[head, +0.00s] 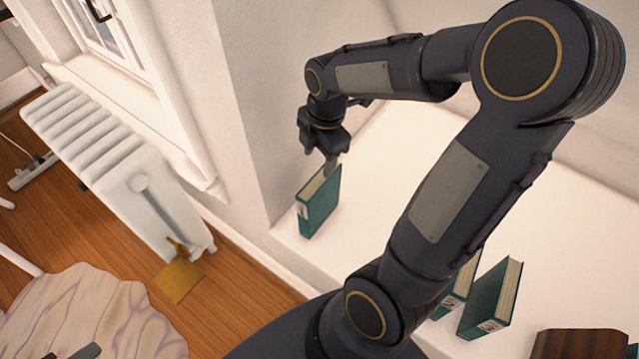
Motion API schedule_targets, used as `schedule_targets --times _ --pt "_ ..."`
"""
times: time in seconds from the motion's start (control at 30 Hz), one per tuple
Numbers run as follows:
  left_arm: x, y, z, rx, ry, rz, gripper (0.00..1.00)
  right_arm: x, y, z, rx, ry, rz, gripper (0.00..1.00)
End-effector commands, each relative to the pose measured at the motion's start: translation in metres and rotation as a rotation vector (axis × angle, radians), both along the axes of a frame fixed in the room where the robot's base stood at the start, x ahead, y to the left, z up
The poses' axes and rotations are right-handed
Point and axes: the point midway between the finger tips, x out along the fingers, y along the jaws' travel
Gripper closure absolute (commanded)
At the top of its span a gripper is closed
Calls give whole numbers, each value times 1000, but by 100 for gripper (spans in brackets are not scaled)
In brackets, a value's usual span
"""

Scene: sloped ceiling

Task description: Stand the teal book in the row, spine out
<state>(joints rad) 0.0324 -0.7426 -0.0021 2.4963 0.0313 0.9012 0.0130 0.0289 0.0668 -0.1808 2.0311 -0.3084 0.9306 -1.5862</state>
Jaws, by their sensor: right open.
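A teal book (321,208) stands upright on the white ledge (385,180), close to the wall corner. Its pale top page edges face up and a white label shows on its narrow lower-left side. My right gripper (320,161) is open just above this book, its fingers pointing down. One fingertip overlaps the book's top edge in the picture; I cannot tell whether they touch. Two more teal books, one (492,299) in full and one (459,288) partly hidden by my right arm, stand on the ledge at lower right. My left gripper is not in view.
A dark brown wooden object (580,345) is cut off at the lower right edge, with a bit of teal beside it. A white radiator (135,185) stands below the window at left. The ledge between the book groups looks clear where my arm does not hide it.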

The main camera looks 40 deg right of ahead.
Motion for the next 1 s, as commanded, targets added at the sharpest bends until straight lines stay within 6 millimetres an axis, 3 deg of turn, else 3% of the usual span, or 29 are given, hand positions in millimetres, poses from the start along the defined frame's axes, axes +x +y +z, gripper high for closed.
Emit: schedule_targets --times 0.1,0.2,0.43,0.6,1.0 --pt "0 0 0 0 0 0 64 -33 24 32 133 -69 -398 46" --pt "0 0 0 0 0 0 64 -63 47 50 278 -90 -760 46" --pt "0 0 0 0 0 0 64 -113 86 65 570 -36 -1385 46" --pt "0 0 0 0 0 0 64 -127 97 65 664 10 -1574 46" --pt "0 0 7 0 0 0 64 -128 98 71 674 19 -1599 46"
